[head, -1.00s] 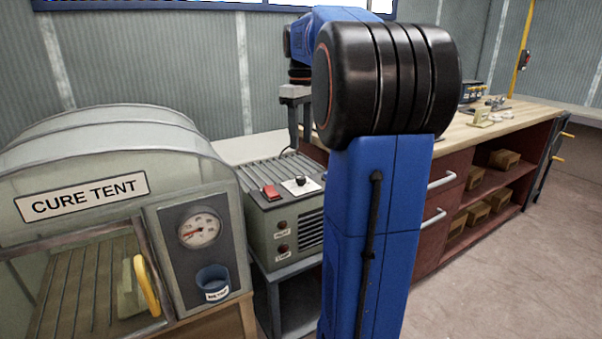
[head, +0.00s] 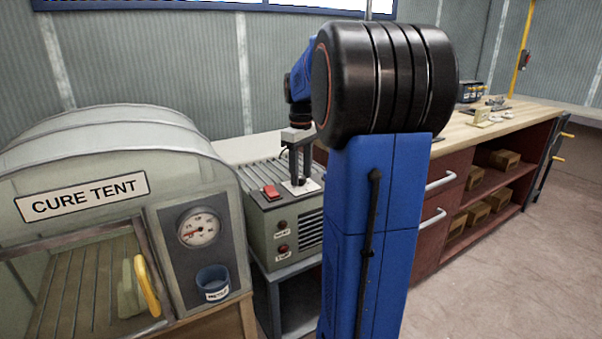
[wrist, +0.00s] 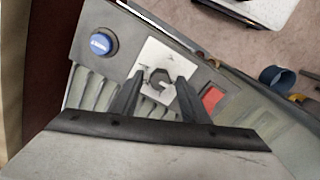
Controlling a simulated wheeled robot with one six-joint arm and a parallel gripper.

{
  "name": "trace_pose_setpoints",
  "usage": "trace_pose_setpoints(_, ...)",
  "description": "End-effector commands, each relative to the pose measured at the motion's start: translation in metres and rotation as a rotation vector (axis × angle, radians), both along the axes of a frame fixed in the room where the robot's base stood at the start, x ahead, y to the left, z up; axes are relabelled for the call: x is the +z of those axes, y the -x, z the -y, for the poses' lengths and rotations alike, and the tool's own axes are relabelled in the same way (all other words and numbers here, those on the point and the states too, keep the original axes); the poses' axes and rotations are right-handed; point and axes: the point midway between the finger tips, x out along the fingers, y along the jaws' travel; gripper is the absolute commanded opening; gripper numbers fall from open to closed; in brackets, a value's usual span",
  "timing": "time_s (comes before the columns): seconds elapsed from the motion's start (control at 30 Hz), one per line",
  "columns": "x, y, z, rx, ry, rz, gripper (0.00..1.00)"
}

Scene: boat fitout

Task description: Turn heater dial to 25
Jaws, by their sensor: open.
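The heater (head: 284,226) is a grey-green box with a ribbed top, right of the cure tent. Its dial (wrist: 158,80) is a dark knob on a white square plate (wrist: 170,62) in the wrist view. In the head view my fingers cover most of the dial, and the plate (head: 308,187) shows around them. My gripper (wrist: 157,84) is open, pointing down, with one finger on each side of the dial. I cannot tell whether the fingers touch it. The plate's markings are too small to read.
A red switch (wrist: 213,98) and a blue button (wrist: 98,44) flank the dial on the heater top. The cure tent (head: 100,165), with a gauge (head: 198,228) and a blue cup (head: 213,281), stands at left. A wooden-topped workbench (head: 485,124) is at right.

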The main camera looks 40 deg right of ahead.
Motion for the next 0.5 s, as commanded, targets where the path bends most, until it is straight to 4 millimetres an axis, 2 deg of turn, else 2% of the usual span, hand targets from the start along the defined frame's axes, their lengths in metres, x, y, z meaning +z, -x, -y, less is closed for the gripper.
trace_pose_setpoints(0.13,0.0001,0.0,0.0,0.0,0.0,0.0,0.39)
trace_pose_setpoints(0.3,0.0002,0.0,0.0,0.0,0.0,0.0,0.0)
trace_pose_setpoints(0.5,0.0003,0.0,0.0,-0.006,0.0,0.0,0.0)
